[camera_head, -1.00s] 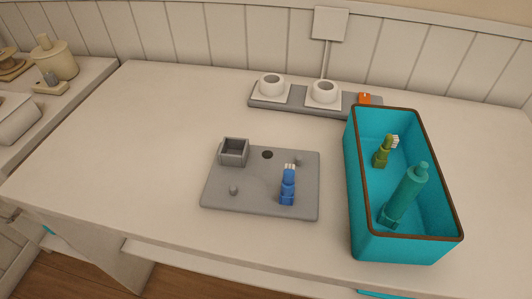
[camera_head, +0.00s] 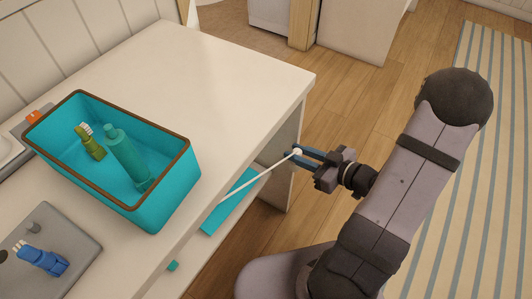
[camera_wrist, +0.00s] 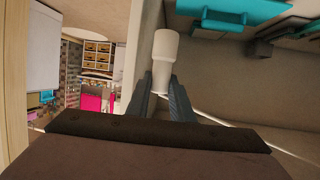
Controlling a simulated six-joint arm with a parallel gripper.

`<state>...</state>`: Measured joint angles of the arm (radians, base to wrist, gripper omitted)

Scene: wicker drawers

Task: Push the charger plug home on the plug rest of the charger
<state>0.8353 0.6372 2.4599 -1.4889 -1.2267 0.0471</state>
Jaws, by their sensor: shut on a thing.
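My gripper (camera_head: 309,156) is out beyond the table's front right corner, over the floor side. It is shut on a white plug (camera_head: 297,152), and a thin white cord runs from it down left towards the table front. In the wrist view the pale, cylindrical plug (camera_wrist: 165,46) sticks out beyond my two fingertips (camera_wrist: 164,84). The plug is apart from the table top. A grey strip with an orange piece (camera_head: 35,117) and part of a white round dock (camera_head: 8,150) is cut off at the left edge of the head view. I cannot make out a plug rest.
A teal bin (camera_head: 172,206) with brown rim stands on the table, holding an olive brush (camera_head: 91,147) and a teal bottle (camera_head: 128,158). A teal drawer (camera_head: 228,206) shows below. The table's back right is clear.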

